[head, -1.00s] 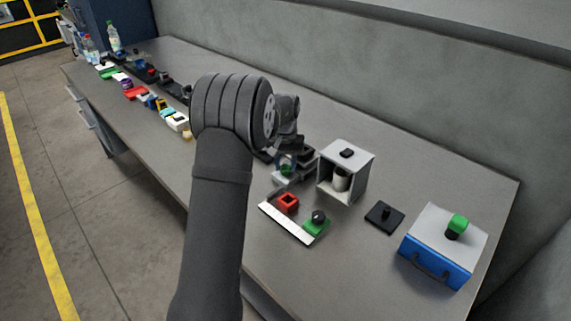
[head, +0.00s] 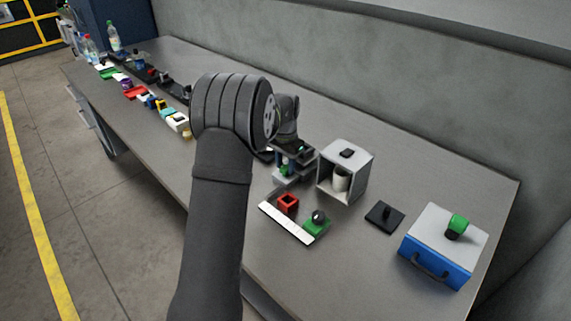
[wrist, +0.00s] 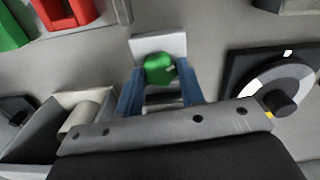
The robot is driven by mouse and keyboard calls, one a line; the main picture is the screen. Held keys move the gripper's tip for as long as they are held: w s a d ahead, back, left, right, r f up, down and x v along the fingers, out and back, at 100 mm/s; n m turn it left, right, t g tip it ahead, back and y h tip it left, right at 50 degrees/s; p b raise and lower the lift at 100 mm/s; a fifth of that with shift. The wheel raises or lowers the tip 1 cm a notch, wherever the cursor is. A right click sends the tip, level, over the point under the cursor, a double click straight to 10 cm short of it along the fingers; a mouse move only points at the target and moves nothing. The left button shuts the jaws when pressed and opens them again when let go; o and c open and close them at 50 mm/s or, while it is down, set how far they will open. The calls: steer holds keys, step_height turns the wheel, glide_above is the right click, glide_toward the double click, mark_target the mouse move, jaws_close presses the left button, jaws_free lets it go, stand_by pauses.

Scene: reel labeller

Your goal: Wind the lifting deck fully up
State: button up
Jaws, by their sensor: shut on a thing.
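A green knob (wrist: 158,68) sits on a small device with a white plate (wrist: 150,44), which I take to be the lifting deck. The two blue fingers of my gripper (wrist: 160,84) are shut on the knob, one on each side. In the head view, the green knob (head: 284,170) shows small below my gripper (head: 285,163), just left of an open-fronted grey box. My forearm and wrist stand in front and to the left. My gripper hides most of the device, and I cannot tell how high the deck stands.
The grey box (head: 360,163) holds a pale cylinder (head: 341,180). In front are a white strip (head: 284,224), a red block (head: 288,203) and a green block (head: 316,228). A black plate with a knob (head: 384,216) and a blue case (head: 432,262) stand right. Several small items line the far left.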

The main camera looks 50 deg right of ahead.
mark_target(286, 167)
stand_by(0.3)
steer(key=o, duration=0.7)
step_height(286, 167, up, 18)
steer(key=shift+f, duration=0.2)
steer(key=shift+f, duration=0.15)
step_height(286, 167, down, 17)
steer(key=shift+f, duration=0.15)
stand_by(0.8)
